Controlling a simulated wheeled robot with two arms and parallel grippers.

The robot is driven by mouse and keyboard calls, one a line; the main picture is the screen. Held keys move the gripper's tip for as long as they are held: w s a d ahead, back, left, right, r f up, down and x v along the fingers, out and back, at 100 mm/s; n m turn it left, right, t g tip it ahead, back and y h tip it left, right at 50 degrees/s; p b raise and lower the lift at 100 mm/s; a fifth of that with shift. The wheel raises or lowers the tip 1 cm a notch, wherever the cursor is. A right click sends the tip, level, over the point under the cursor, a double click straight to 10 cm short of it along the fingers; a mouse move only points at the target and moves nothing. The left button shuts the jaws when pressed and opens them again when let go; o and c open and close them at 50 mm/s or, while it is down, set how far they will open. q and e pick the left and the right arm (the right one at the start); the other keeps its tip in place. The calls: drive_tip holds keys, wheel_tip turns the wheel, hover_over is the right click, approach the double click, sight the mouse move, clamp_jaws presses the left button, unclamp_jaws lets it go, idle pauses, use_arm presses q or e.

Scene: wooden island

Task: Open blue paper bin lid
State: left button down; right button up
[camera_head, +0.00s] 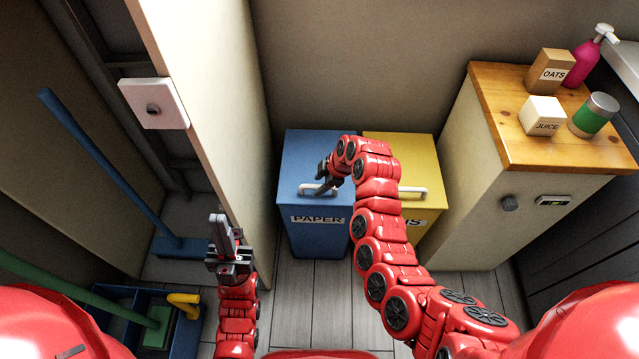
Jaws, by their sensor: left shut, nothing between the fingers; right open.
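The blue bin labelled PAPER (318,235) stands against the back wall. Its blue lid (305,155) is down, with a white bar handle (312,189) at the front edge. My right arm reaches over from the right. Its gripper (325,177) is open just above the right part of the handle; I cannot tell whether it touches the handle. My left gripper (222,228) is shut and empty, pointing up beside the end of the pale partition, apart from the bin.
A yellow bin (421,150) stands right of the blue one, partly hidden by my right arm. A wooden-topped cabinet (490,110) with several items is further right. The pale partition (215,110) stands left. A broom (110,170) and blue tray (187,335) are at left.

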drive_tip(key=shift+a+f, duration=0.1)
drive_tip(key=shift+f, duration=0.1)
clamp_jaws()
idle(1.4)
